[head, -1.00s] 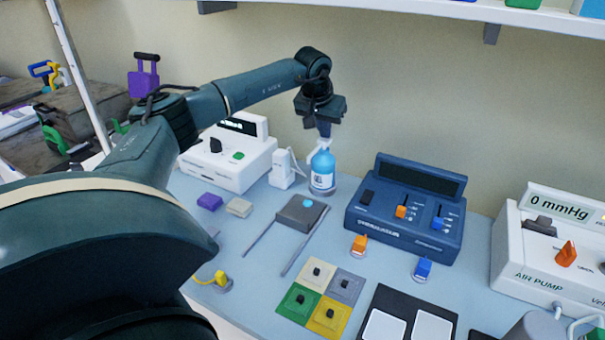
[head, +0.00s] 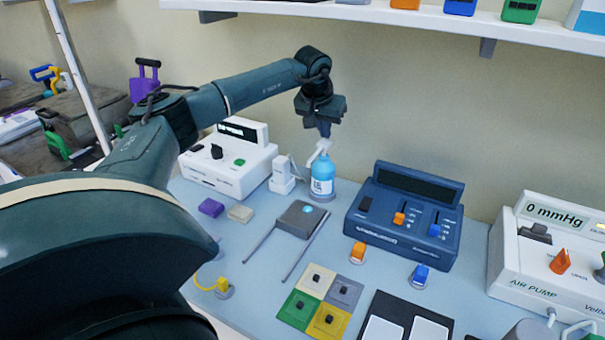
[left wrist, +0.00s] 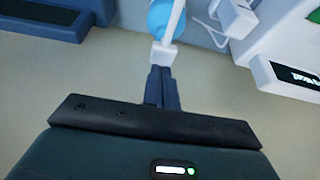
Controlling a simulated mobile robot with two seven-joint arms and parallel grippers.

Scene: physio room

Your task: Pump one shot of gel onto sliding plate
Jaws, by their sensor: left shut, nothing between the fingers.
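The gel bottle (head: 322,178) is light blue with a white label and stands upright at the back of the table. Its white pump head (head: 321,149) shows above it, and also in the left wrist view (left wrist: 164,55). My left gripper (head: 324,133) is shut and empty, pointing down just above the pump head. In the left wrist view its fingertips (left wrist: 161,70) are at the pump head; I cannot tell whether they touch. My right gripper is out of view.
A white device (head: 232,170) stands left of the bottle and a blue console (head: 405,215) right of it. A white air pump (head: 540,260) is at far right. Coloured square pads (head: 345,290) lie in front. A wall shelf (head: 400,14) runs above.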

